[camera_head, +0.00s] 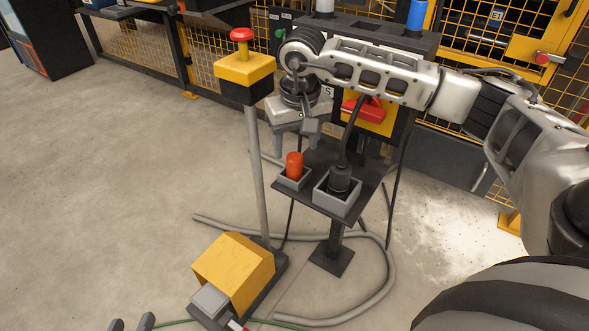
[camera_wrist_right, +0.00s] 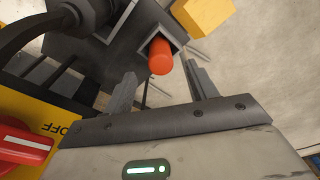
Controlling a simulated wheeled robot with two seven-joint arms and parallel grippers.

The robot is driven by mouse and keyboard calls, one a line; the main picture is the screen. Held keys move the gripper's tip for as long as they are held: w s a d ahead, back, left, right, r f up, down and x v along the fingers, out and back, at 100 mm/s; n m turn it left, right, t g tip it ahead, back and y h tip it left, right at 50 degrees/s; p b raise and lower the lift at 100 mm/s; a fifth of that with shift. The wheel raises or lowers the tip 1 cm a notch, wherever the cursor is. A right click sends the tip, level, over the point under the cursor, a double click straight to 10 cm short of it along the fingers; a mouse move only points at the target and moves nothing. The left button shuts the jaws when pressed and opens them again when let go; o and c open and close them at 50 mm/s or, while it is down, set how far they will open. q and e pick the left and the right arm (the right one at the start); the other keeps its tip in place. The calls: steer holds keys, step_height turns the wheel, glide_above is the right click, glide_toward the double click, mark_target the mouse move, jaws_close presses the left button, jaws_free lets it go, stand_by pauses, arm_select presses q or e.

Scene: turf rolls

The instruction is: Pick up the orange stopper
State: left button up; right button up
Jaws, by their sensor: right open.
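The orange stopper (camera_head: 294,166) stands upright in a small grey square holder (camera_head: 294,181) on a dark stand plate. My right gripper (camera_head: 293,140) is open and empty just above and behind the stopper. In the right wrist view, the stopper (camera_wrist_right: 160,57) shows beyond and between the two spread fingers (camera_wrist_right: 161,84), apart from both. The lower part of the stopper is hidden in the holder. My left gripper (camera_head: 132,324) shows only its two fingertips at the bottom edge of the head view, set apart with nothing seen between them.
A black plug with a cable (camera_head: 340,178) stands in a larger grey holder beside the stopper. A post with a yellow box and red button (camera_head: 241,35) rises to the left. A red switch handle (camera_head: 362,108) is behind. A yellow pedal housing (camera_head: 234,270) and grey hose lie on the floor.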

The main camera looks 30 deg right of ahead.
mark_target(294, 156)
steer(key=f, duration=0.1)
steer(key=f+b, duration=0.1)
steer(key=f, duration=0.2)
steer(key=shift+w+f, duration=0.4)
steer(key=c, duration=1.1)
steer(key=shift+o, duration=0.2)
steer(key=shift+r, duration=0.2)
